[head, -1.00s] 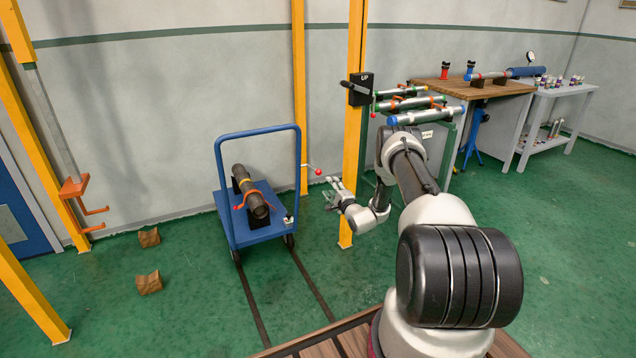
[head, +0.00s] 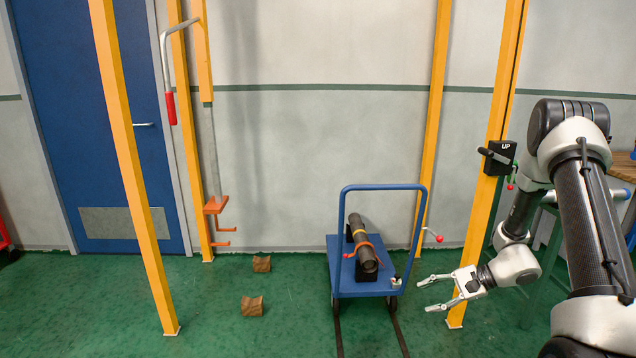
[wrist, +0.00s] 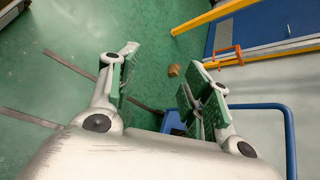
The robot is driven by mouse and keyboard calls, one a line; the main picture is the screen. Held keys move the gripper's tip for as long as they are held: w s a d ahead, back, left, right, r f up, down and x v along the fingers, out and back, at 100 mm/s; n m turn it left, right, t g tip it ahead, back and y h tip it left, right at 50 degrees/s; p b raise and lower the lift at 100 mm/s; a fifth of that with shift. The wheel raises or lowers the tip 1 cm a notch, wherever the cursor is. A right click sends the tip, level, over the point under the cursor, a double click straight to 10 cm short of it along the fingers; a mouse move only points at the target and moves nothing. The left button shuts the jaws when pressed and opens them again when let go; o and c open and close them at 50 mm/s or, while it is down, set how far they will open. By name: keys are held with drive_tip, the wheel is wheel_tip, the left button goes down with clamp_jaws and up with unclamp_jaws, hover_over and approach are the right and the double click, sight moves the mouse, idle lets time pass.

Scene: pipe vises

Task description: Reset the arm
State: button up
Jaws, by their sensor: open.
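My gripper (head: 434,294) is open and empty in the head view, to the right of the blue cart and in front of a yellow post. My arm reaches in from the right edge, bent, with the gripper pointing left. Nothing is held.
The blue cart (head: 343,190) bears a dark pipe (head: 362,244) with an orange strap. Yellow posts (head: 498,110) stand nearby, one carrying a black crank box (head: 500,157). Wooden blocks (head: 252,306) lie on the green floor. Floor left of the cart is mostly clear.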

drive_tip(key=s+d+r+n+h, duration=0.1)
drive_tip(key=s+r+n+h, duration=0.2)
drive_tip(key=s+r, duration=0.6)
drive_tip(key=s+d+r+n+t+h, duration=0.1)
drive_tip(key=s+r+n+h, duration=0.3)
drive_tip(key=s+r, duration=0.5)
drive_tip(key=s+d+r+n+h, duration=0.2)
drive_tip(key=s+r+n+h, duration=0.2)
drive_tip(key=s+r, duration=0.5)
wheel_tip(320, 180, up, 7)
drive_tip(key=shift+s+d+r+n, duration=0.1)
drive_tip(key=shift+s+d+n, duration=0.25)
drive_tip(key=shift+n, duration=0.45)
drive_tip(key=shift+s, duration=0.1)
